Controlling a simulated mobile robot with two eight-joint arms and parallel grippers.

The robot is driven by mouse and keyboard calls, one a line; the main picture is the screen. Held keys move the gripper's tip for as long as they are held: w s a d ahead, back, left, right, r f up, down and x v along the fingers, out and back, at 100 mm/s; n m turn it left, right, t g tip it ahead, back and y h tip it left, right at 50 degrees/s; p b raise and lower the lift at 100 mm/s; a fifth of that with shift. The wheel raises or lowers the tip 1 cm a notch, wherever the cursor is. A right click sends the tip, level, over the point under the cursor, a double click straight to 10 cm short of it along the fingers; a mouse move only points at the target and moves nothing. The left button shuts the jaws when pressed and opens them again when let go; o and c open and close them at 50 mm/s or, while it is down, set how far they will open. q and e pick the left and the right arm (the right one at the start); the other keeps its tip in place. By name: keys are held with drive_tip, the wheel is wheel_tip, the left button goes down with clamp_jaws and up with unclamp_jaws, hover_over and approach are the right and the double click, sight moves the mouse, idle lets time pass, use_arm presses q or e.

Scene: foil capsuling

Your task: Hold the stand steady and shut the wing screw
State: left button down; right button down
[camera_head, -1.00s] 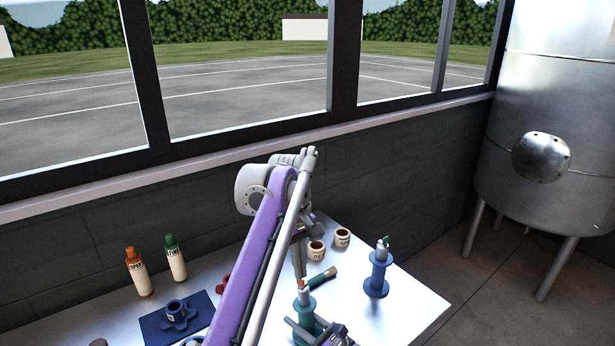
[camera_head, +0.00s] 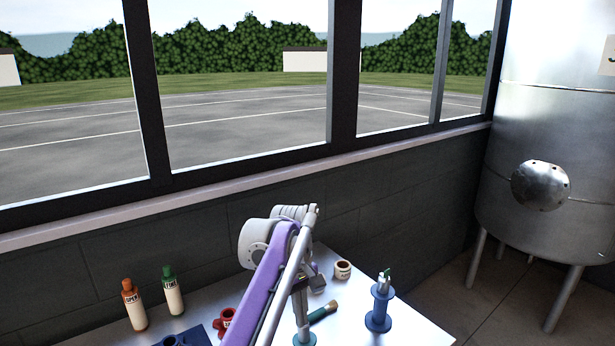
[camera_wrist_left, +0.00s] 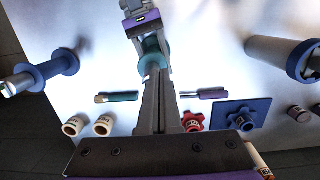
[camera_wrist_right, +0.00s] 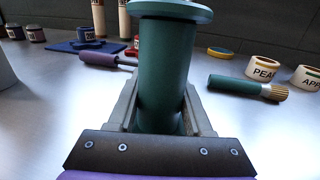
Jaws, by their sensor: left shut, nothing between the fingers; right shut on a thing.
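The teal stand (camera_wrist_right: 164,70), a round column with a flared top, is upright between the fingers of my right gripper (camera_wrist_right: 160,105), shut on it low down. The stand shows at the bottom edge in the head view (camera_head: 306,340) and beyond my left fingers in the left wrist view (camera_wrist_left: 151,46). My left gripper (camera_head: 302,322) points down over the top of the stand, its fingers shut and empty. In the left wrist view its tips (camera_wrist_left: 152,70) cover the stand's top, so the wing screw is hidden there and contact cannot be told.
A blue stand (camera_head: 378,321) with a green top piece stands to the right. Orange-capped (camera_head: 134,305) and green-capped (camera_head: 173,292) bottles stand left. A red knobbed piece (camera_head: 226,322) is beside my left arm.

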use_arm(q)
drive_tip(key=shift+w+a, duration=0.2)
drive_tip(key=shift+w, duration=0.4)
use_arm(e)
drive_tip(key=shift+s, duration=0.1)
idle(0.5)
use_arm(q)
drive_tip(key=shift+w+d+f, duration=0.1)
drive_tip(key=shift+d, duration=0.25)
drive_tip(key=shift+w+d, duration=0.2)
use_arm(e)
drive_tip(key=shift+f, duration=0.1)
use_arm(q)
drive_tip(key=shift+d, duration=0.2)
idle(0.4)
drive_tip(key=shift+s+d, duration=0.25)
use_arm(e)
drive_tip(key=shift+c, duration=1.2)
unclamp_jaws()
